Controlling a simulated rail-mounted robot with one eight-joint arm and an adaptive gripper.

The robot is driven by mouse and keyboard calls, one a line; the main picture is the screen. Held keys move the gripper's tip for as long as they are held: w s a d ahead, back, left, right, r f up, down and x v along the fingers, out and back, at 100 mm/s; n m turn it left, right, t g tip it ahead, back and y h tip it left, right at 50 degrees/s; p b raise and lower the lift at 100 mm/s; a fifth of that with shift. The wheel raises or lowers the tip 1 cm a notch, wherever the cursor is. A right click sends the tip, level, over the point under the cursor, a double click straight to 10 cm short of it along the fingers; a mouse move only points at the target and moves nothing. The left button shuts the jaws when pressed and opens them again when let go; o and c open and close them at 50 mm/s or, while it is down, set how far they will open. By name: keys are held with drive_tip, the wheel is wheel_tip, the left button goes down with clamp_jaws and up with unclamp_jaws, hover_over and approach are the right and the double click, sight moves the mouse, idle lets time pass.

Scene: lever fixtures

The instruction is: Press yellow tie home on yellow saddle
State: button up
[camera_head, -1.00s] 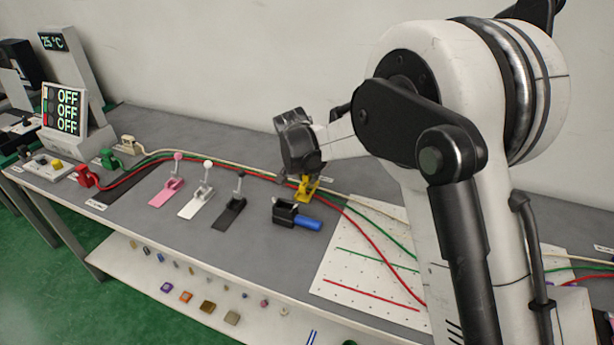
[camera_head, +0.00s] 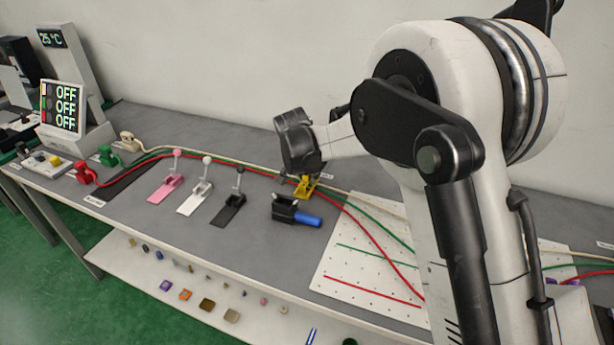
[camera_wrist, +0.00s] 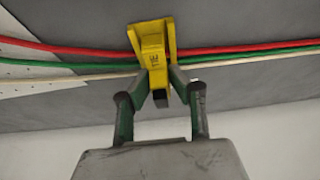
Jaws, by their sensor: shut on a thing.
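The yellow saddle (camera_head: 306,192) stands on the grey bench below my gripper in the head view. In the wrist view the yellow saddle (camera_wrist: 152,24) has red, green and cream cables running at it from both sides. The yellow tie (camera_wrist: 153,62), with small dark marks on it, lies over the saddle. My gripper (camera_wrist: 160,92) is shut on the tie, with a fingertip on either side of it. In the head view my gripper (camera_head: 306,172) is small and partly hidden by my wrist. How far the tie sits down on the saddle I cannot tell.
A black fixture with a blue handle (camera_head: 297,212) stands just in front of the saddle. Pink (camera_head: 172,180), white (camera_head: 200,190) and black (camera_head: 232,200) levers stand to the left. A white pegboard (camera_head: 365,265) lies to the right, under the cables.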

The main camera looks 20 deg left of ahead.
drive_tip(key=shift+f, duration=0.2)
drive_tip(key=o, duration=1.4)
drive_tip(key=shift+r, duration=0.1)
drive_tip(key=shift+r+p, duration=1.35)
drive_tip(key=shift+r, duration=2.05)
drive_tip(key=shift+d, duration=0.1)
